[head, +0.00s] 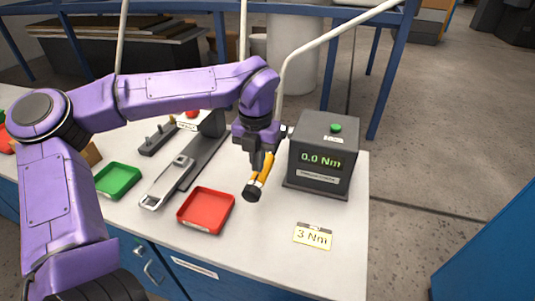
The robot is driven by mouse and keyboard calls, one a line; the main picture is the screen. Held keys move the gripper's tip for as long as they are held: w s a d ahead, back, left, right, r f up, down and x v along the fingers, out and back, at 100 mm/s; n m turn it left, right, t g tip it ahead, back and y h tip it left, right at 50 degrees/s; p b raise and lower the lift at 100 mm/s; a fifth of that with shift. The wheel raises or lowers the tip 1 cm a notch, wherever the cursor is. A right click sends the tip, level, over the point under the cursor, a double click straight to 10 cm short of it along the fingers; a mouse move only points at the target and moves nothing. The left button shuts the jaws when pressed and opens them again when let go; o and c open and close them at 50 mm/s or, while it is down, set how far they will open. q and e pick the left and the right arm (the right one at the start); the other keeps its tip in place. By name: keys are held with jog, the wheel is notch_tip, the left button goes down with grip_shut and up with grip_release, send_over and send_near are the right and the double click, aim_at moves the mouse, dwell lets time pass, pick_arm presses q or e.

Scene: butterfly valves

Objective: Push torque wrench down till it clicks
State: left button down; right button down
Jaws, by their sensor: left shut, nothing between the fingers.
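The torque wrench (264,174) has a yellow handle with a black end. It sticks out from the left side of the dark grey torque tester (322,157), toward the front of the bench. The tester's green display reads 0.0 Nm. My left gripper (256,171) points down at the wrench handle from above, with its fingers shut and empty. The fingers overlap the handle in the picture; I cannot tell whether they touch it. The wrench's joint with the tester is partly hidden by my gripper. My right gripper is not in view.
A red tray (206,225) and a green tray (117,194) lie left of the wrench. A yellow card (313,236) marked 3 Nm lies in front of the tester. The bench's front right corner is otherwise clear.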

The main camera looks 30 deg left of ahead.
aim_at(258, 175)
pick_arm(q)
jog(key=shift+f+b, duration=0.75)
jog(key=shift+f, duration=0.45)
jog(key=shift+s+f+b, duration=0.1)
jog(key=shift+f+b, duration=0.25)
jog(key=shift+f, duration=0.15)
notch_tip(258, 175, up, 9)
jog(key=p, duration=0.8)
